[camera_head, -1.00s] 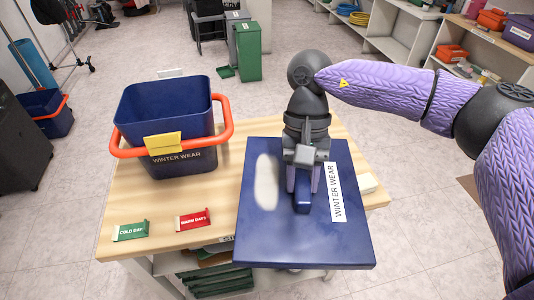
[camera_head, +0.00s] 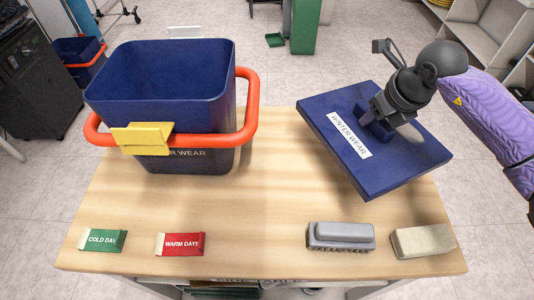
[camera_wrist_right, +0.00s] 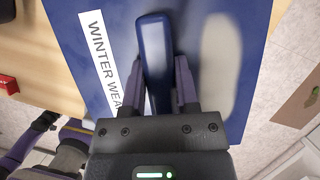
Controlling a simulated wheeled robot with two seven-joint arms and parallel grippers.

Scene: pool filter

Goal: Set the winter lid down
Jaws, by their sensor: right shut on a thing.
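The winter lid (camera_head: 345,110) is a flat dark blue board with a white "WINTER WEAR" label and a raised blue handle. My right gripper (camera_head: 378,120) is shut on that handle. The lid is turned and looks tilted over the right side of the wooden table; I cannot tell whether its edge touches the top. In the right wrist view the gripper (camera_wrist_right: 160,90) has a finger on each side of the handle (camera_wrist_right: 155,60). The blue bin (camera_head: 165,100), labelled "WINTER WEAR", stands open on the table at the left, with an orange handle and yellow latch. My left gripper is out of view.
The wooden table (camera_head: 270,220) has bare room in its middle. A green "COLD DAY" packet (camera_head: 103,240) and a red "WARM DAYS" packet (camera_head: 181,244) lie at the front left. A grey brush (camera_head: 341,236) and a beige block (camera_head: 422,241) lie at the front right.

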